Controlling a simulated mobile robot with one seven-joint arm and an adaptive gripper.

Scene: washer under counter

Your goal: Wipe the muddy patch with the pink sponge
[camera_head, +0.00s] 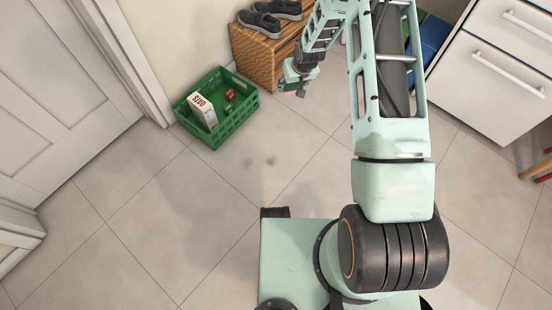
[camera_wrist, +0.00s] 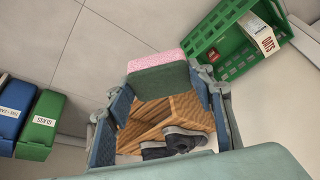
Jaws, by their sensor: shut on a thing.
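The pink sponge (camera_wrist: 158,75) is held between the fingertips of my gripper (camera_wrist: 160,85) in the wrist view. It shows a pink speckled top and a grey-green side face. In the head view my gripper (camera_head: 294,88) is near the wooden shoe bench, and only a small bit of pink shows at its tip. The muddy patch (camera_head: 261,162) shows in the head view as faint dark smudges on the floor tiles, between the green crate and my base. My gripper is beyond the patch and to its right, apart from it.
A green crate (camera_head: 222,132) with an oats carton (camera_head: 202,110) and a red can (camera_head: 229,95) stands on the floor at left. The wooden bench (camera_head: 258,60) carries dark shoes (camera_head: 262,22). Green and blue bins (camera_head: 432,38) stand at right. Floor around the smudges is clear.

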